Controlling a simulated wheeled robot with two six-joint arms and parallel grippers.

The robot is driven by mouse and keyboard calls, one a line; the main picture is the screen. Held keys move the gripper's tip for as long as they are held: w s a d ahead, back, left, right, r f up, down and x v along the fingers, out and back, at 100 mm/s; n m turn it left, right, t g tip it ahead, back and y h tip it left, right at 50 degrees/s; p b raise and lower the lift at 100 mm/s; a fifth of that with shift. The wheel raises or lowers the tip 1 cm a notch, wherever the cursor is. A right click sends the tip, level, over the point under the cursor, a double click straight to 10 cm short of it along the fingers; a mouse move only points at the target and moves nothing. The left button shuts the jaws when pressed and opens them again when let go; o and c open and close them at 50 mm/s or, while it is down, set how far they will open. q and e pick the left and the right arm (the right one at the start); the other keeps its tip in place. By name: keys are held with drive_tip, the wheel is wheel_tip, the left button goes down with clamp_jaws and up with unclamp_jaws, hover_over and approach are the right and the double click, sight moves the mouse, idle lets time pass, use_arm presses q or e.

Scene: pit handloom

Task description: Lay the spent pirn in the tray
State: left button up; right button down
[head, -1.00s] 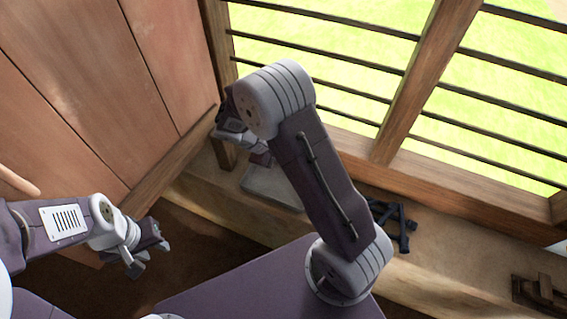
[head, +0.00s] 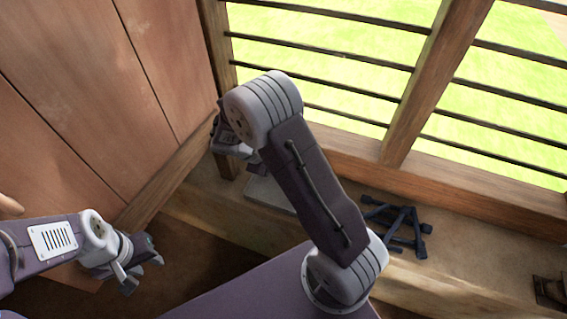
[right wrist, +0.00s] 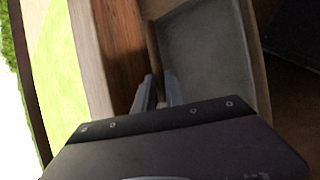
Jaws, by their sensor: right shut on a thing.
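The tray (head: 268,192) is a shallow grey tray on the ledge below the window, partly hidden by my right arm. It shows larger in the right wrist view (right wrist: 208,52), with a raised rim. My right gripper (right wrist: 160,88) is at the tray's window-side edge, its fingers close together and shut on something. In the head view its wrist is partly hidden behind my arm link. My left gripper (head: 143,276) is open and empty at lower left, away from the tray.
A barred window (head: 340,60) with wooden posts stands behind the ledge. Dark crossed bars (head: 400,226) lie on the ledge right of my arm. A wooden object (head: 550,291) is at the right edge. A wooden panel wall (head: 90,90) closes the left side.

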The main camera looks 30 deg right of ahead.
wheel_tip(320, 180, down, 6)
drive_tip(key=b, duration=0.4)
drive_tip(key=shift+r, duration=0.1)
drive_tip(key=c, duration=1.3)
unclamp_jaws()
wheel_tip(320, 180, up, 8)
drive_tip(key=p, duration=0.7)
